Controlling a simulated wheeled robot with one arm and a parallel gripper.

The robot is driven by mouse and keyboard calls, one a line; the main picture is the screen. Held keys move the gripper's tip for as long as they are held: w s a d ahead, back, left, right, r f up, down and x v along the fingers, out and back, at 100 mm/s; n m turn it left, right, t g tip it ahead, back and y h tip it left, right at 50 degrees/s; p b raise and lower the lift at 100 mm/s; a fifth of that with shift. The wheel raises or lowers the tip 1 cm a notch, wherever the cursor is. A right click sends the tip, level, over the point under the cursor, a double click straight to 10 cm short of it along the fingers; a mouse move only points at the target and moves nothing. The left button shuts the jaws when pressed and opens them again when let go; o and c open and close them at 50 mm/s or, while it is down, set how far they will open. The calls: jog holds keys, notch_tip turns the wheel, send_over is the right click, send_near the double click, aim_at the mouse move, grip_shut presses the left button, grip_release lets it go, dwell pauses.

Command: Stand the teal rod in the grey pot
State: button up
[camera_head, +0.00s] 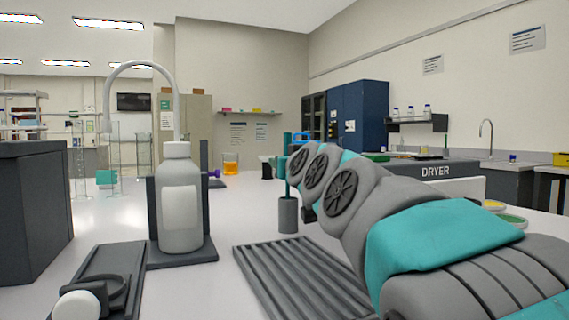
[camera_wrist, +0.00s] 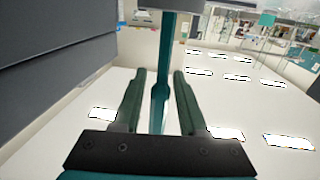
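The teal rod (camera_head: 286,182) is upright, its lower end at the mouth of the grey pot (camera_head: 288,216) in the head view; it appears to be in the pot, but its foot is hidden. In the wrist view, which looks upside down, the teal rod (camera_wrist: 171,40) runs from the grey rim of the pot (camera_wrist: 185,4) down between my fingers. My gripper (camera_wrist: 158,75) is open around the rod, with a gap on each side. In the head view, my arm hides most of the gripper.
A white bottle (camera_head: 180,205) stands in a dark holder to the left. A ribbed grey tray (camera_head: 290,280) lies in front of the pot. A dark tray with a ring-shaped part (camera_head: 105,290) is at front left.

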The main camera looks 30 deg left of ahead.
jog(key=shift+o, duration=0.2)
jog(key=shift+r, duration=0.1)
jog(key=shift+s, duration=0.1)
jog(key=b+v, duration=0.2)
jog(key=v, duration=1)
jog(key=shift+r, duration=0.1)
